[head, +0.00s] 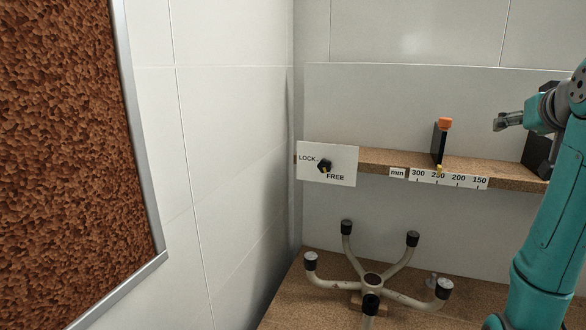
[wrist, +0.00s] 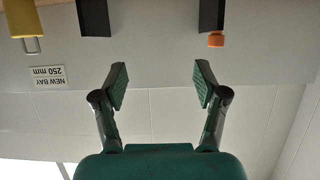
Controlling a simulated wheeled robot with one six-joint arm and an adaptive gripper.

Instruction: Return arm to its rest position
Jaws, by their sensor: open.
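My gripper (head: 500,121) is at the right of the head view, on my teal arm, in the air to the right of an orange-topped black slider. In the wrist view my gripper (wrist: 160,86) has its two green-padded fingers spread wide apart, with nothing between them. The slider's orange knob (head: 445,122) stands above the shelf, and an orange knob also shows in the wrist view (wrist: 216,40), beyond the right finger and apart from it. My gripper touches nothing that I can see.
A cork-topped shelf (head: 385,161) carries a millimetre scale (head: 448,179) and a LOCK/FREE plate (head: 343,178) with a black knob (head: 325,166). Below, an upturned chair base (head: 372,281) stands on a cork surface. A cork board (head: 60,150) hangs on the left wall. A NEW BAY label (wrist: 47,77) shows in the wrist view.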

